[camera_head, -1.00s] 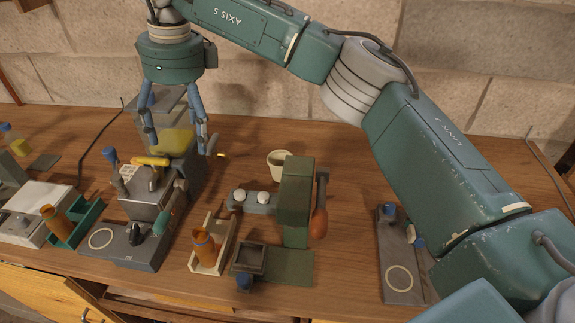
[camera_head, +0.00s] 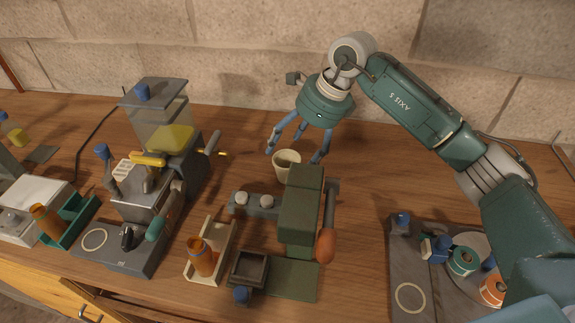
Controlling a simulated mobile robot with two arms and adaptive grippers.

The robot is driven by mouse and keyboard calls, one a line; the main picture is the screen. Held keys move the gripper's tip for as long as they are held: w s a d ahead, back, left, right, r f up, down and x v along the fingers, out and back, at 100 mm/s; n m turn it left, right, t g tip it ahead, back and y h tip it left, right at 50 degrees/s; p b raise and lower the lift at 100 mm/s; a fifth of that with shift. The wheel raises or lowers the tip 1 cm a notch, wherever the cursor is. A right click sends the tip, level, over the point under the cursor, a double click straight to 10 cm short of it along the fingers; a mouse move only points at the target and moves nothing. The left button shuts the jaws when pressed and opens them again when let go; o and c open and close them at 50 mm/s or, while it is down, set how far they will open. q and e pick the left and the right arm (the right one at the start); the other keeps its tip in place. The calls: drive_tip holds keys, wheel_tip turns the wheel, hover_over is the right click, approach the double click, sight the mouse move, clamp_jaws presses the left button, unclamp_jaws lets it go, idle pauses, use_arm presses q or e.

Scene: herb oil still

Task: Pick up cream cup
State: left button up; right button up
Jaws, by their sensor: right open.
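The cream cup (camera_head: 287,168) stands upright on the wooden bench, just behind the dark green press-like device. My right gripper (camera_head: 293,157) hangs from above with its blue fingers spread open, one on the left of the cup and one on its right. The fingertips look close to rim height, and I cannot tell whether they touch the cup. The cup's lower right part is hidden by the green device. My left gripper is not in view.
The dark green device (camera_head: 302,208) with an orange-tipped lever stands right in front of the cup. A grey machine with a clear hopper (camera_head: 160,122) stands to the left. A grey board with tape rolls (camera_head: 408,265) lies at the right.

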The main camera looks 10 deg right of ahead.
sight(287, 164)
drive_tip(key=shift+w+f, duration=0.1)
drive_tip(key=shift+f, duration=0.2)
drive_tip(key=x, duration=0.1)
drive_tip(key=p+x, duration=0.2)
drive_tip(key=x, duration=0.1)
drive_tip(key=shift+s+a+f, duration=0.1)
drive_tip(key=shift+s+f, duration=0.05)
drive_tip(key=shift+s, duration=0.25)
drive_tip(key=shift+w+a+f, duration=0.1)
drive_tip(key=shift+w+f, duration=0.05)
drive_tip(key=shift+f, duration=0.25)
drive_tip(key=shift+c, duration=0.5)
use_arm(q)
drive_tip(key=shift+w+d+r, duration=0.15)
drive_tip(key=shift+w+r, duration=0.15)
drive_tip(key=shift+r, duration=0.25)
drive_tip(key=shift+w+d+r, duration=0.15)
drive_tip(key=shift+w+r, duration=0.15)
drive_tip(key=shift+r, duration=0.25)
use_arm(e)
drive_tip(key=c, duration=1.1)
